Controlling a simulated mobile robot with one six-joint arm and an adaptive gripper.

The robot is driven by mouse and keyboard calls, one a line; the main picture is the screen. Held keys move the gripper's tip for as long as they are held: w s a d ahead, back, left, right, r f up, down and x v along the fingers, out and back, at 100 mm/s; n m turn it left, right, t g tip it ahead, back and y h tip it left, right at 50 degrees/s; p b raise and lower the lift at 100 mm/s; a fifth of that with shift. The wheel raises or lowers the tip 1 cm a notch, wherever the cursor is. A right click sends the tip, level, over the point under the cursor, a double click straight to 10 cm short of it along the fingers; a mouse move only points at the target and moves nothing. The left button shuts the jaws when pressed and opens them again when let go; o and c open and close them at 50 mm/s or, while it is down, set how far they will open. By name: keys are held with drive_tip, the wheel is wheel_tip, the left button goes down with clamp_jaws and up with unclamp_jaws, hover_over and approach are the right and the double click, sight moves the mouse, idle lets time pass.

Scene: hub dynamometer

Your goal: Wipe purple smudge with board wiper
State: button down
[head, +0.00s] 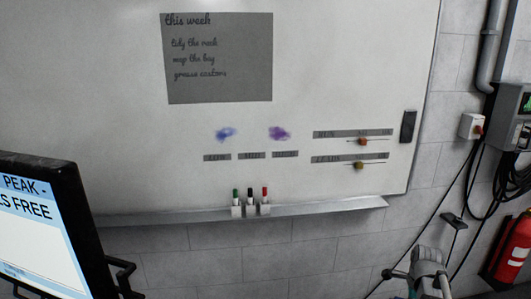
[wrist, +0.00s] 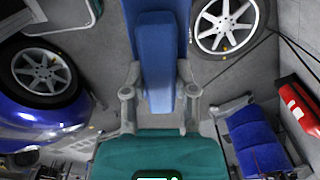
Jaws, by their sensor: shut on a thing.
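The purple smudge (head: 279,133) is on the whiteboard (head: 330,60), right of a separate blue smudge (head: 226,134) and above a row of grey label strips. In the wrist view my gripper (wrist: 160,88) is shut on a long blue block, apparently the board wiper (wrist: 155,50), with one finger on each side. The block reaches up past the fingertips and is clear of the board. In the head view only grey parts of my arm show at the lower right; the block is not visible there.
A tray (head: 320,208) runs under the board, with several markers (head: 250,195) in holders. Sliders (head: 362,142) are right of the smudges. A black block (head: 408,126) is at the board's right edge. A monitor (head: 40,225) stands lower left. Wheels (wrist: 225,22) show below.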

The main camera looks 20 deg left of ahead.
drive_tip(key=shift+s+a, duration=0.15)
drive_tip(key=shift+a, duration=0.2)
idle(0.3)
